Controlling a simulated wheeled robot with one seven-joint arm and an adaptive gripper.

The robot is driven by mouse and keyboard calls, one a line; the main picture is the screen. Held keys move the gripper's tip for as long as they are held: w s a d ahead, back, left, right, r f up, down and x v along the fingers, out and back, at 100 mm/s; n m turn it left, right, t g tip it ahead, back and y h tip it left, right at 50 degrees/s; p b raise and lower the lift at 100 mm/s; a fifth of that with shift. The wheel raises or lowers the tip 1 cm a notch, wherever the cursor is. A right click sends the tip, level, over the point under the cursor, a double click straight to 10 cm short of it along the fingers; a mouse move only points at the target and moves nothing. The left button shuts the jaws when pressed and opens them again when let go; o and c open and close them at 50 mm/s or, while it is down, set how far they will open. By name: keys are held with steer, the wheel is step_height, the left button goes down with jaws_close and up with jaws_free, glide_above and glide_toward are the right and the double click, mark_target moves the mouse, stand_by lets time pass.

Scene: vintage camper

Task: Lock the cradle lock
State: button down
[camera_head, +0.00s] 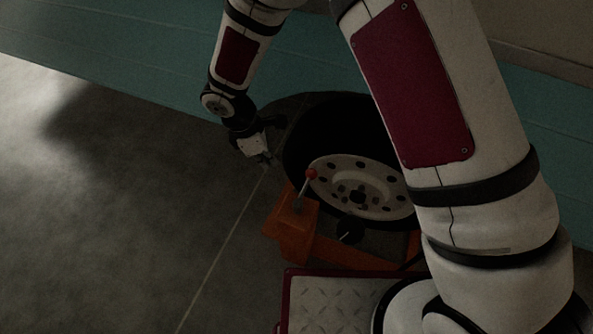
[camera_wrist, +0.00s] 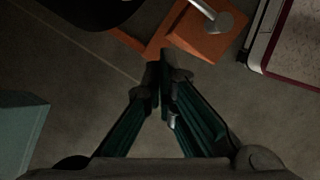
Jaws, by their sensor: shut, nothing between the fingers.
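The orange cradle (camera_head: 335,252) stands on the floor and holds a black tire with a pale wheel rim (camera_head: 345,182). The cradle lock is a lever with a red ball knob (camera_head: 311,174) on a metal rod, rising tilted from the orange block (camera_head: 290,232) at the cradle's left. My gripper (camera_head: 265,160) is left of the tire and above and left of the knob, apart from it. In the wrist view my gripper (camera_wrist: 162,62) is shut and empty, its tips near the orange block (camera_wrist: 205,32). The lever's metal rod (camera_wrist: 205,10) shows there, but its knob is out of frame.
A teal wall panel (camera_head: 120,70) runs behind the tire. My arm hides the tire's right side. A red-edged platform with a diamond-plate top (camera_head: 325,300) is in front of the cradle. The grey floor (camera_head: 110,190) on the left is clear.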

mark_target(305, 190)
steer(key=w+d+f+b, duration=0.1)
steer(key=d+f+b, duration=0.2)
steer(key=d+f, duration=0.3)
steer(key=shift+w+f+b, duration=0.25)
steer(key=shift+f+b, duration=0.15)
steer(key=shift+f, duration=1)
steer(key=shift+d, duration=0.25)
